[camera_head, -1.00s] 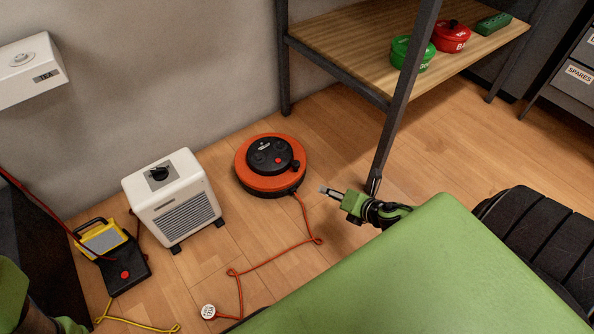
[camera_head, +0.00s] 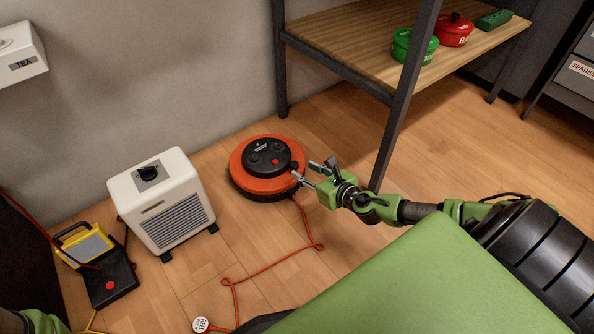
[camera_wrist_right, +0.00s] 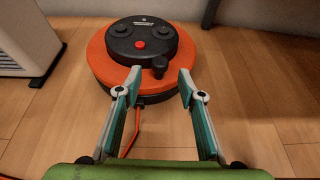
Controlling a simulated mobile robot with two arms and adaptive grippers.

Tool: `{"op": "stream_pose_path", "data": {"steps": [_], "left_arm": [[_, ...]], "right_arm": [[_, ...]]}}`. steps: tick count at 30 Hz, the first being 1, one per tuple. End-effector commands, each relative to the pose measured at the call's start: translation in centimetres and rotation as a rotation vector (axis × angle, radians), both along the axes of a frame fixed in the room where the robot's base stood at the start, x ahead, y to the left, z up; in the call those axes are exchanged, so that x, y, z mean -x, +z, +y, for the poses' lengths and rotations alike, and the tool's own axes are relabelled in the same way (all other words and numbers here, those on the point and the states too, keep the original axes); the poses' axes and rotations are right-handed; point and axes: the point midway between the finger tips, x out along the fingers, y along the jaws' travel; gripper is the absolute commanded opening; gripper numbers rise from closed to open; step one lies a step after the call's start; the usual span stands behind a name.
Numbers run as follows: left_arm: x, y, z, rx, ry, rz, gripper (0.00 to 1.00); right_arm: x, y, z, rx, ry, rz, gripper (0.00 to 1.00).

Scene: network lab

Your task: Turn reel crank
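The cable reel (camera_head: 240,172) is a round orange and black drum lying flat on the floor near the wall. It also shows in the right wrist view (camera_wrist_right: 97,66). Its crank knob (camera_wrist_right: 159,66) is a small black peg at the near right edge of the reel's top. My right gripper (camera_head: 304,175) is at the reel's right edge. In the wrist view its two fingers (camera_wrist_right: 160,76) are apart, with the knob between or just beyond the tips; contact cannot be told. At the lower left of the head view only a green piece of my left arm shows, without its fingers.
A white heater (camera_head: 163,203) stands left of the reel. A yellow and black work lamp (camera_head: 97,262) is further left. An orange cord (camera_head: 262,268) runs over the floor to a white plug tag (camera_head: 201,324). A shelf post (camera_head: 408,95) rises behind my right arm.

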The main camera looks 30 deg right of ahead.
Motion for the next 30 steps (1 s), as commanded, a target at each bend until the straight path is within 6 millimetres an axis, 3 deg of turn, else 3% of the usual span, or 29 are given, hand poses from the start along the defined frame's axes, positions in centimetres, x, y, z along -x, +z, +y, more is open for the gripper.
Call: {"op": "stream_pose_path", "data": {"steps": [3, 9, 22, 23, 27, 30], "left_arm": [[0.0, -1.3, 0.0, 0.0, 0.0, 0.0, 0.43], [0.0, -2.3, 0.0, 0.0, 0.0, 0.0, 0.43], [0.0, -2.5, 0.0, -0.001, 0.0, -0.001, 0.43], [0.0, -2.5, 0.0, -0.001, 0.0, -0.001, 0.43], [0.0, -2.5, 0.0, -0.001, 0.0, 0.0, 0.43], [0.0, -2.5, 0.0, -0.001, 0.0, 0.0, 0.43]], "right_arm": [[-2.1, -1.1, 0.1, -0.003, -0.002, -0.003, 0.36], [-4.3, -1.9, 0.2, -0.002, -0.002, -0.002, 0.36], [-5.1, -2.1, 0.3, -0.002, -0.001, 0.0, 0.36], [-5.1, -2.1, 0.3, -0.002, -0.001, 0.0, 0.33], [-5.1, -2.1, 0.3, -0.002, -0.001, 0.0, 0.0], [-5.1, -2.1, 0.3, -0.002, -0.001, 0.0, 0.0]]}}
